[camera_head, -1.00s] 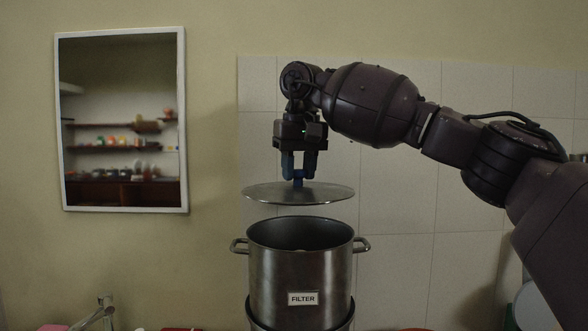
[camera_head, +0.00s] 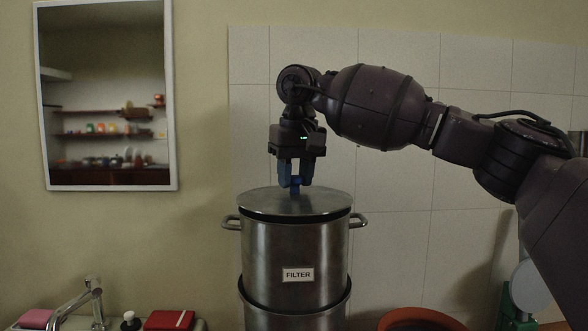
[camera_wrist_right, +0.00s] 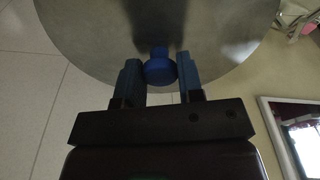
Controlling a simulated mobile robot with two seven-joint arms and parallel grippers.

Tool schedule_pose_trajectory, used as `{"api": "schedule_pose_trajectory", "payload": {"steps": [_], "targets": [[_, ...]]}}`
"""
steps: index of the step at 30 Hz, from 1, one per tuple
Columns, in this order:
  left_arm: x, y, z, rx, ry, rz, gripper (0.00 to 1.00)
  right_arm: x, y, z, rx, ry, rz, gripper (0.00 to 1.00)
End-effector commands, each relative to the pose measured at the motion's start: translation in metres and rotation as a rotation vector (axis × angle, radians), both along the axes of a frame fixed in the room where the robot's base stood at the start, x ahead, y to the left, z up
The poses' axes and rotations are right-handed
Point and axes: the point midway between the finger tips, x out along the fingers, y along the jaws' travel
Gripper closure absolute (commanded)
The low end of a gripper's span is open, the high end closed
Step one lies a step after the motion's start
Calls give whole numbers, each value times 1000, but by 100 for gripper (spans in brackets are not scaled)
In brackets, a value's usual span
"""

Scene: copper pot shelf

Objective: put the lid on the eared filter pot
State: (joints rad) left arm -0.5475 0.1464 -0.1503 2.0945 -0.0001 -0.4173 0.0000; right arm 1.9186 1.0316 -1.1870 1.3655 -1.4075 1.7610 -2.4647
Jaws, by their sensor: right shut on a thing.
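The filter pot (camera_head: 297,250) is a tall steel pot with an ear on each side and a "FILTER" label. It stands upright on a wider steel vessel (camera_head: 292,315). The round grey lid (camera_head: 270,200) lies across the pot's mouth, nearly level; a dark gap shows under its right front edge, and I cannot tell whether it is fully seated. My right gripper (camera_head: 295,181) points down, shut on the lid's blue knob (camera_head: 296,187). The right wrist view shows the knob (camera_wrist_right: 159,70) between the fingers, with the lid (camera_wrist_right: 100,35) beyond. My left gripper is not in view.
A tap (camera_head: 90,295), a pink block (camera_head: 36,317), a red block (camera_head: 169,320) and a small dark bottle (camera_head: 130,321) are at the lower left. A terracotta bowl (camera_head: 420,318) is at the lower right. A framed mirror (camera_head: 173,100) hangs on the wall.

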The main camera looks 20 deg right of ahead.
Motion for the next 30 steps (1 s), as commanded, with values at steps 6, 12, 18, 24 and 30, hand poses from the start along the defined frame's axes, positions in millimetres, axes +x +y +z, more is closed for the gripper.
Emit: {"api": "schedule_pose_trajectory", "payload": {"steps": [6,12,18,24,30], "targets": [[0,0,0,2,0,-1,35,0,0,-3,1,-2,0,97],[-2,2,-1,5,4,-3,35,0,0,-3,0,-2,0,97],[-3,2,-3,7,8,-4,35,0,0,-4,0,-2,0,97],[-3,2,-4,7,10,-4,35,0,0,-7,0,-1,-1,97],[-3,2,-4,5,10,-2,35,0,0,-10,0,-1,-1,97]]}}
